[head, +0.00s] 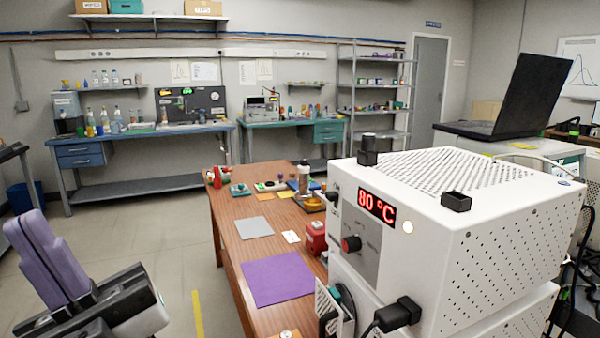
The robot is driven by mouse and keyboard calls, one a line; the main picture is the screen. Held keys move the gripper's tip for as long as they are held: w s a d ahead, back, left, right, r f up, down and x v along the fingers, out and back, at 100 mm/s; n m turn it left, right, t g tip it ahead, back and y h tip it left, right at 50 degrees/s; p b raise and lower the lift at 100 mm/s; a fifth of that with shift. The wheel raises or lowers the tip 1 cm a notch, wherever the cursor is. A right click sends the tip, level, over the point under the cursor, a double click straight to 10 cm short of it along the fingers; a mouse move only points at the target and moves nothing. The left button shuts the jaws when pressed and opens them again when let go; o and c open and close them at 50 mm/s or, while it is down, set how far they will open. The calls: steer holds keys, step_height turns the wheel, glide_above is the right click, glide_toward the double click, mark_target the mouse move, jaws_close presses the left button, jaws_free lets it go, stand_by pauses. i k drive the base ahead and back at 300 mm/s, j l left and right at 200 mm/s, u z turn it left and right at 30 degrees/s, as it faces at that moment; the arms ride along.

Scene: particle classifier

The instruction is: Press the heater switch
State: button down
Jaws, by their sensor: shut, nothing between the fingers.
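The heater is a large white perforated box (492,238) at the right, with a red display (377,205) reading 80 °C. A round pale light (408,227) glows on the front, to the right of the knob. I cannot tell which part is the heater switch, or its position. My gripper (30,222) is at the lower left with its purple fingers together and pointing up, empty. It is well apart from the heater, with floor and the wooden table between them.
A wooden table (237,207) carries a purple mat (278,279), a grey mat (253,227), a red object (315,238) and several small items. Black blocks (456,201) stand on the heater's top. A black connector (398,314) juts out below its front. Floor left of the table is clear.

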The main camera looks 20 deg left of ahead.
mark_target(331, 196)
steer(key=i+j, duration=0.15)
steer(key=j, duration=0.2)
steer(key=i+j, duration=0.35)
steer(key=j, duration=0.3)
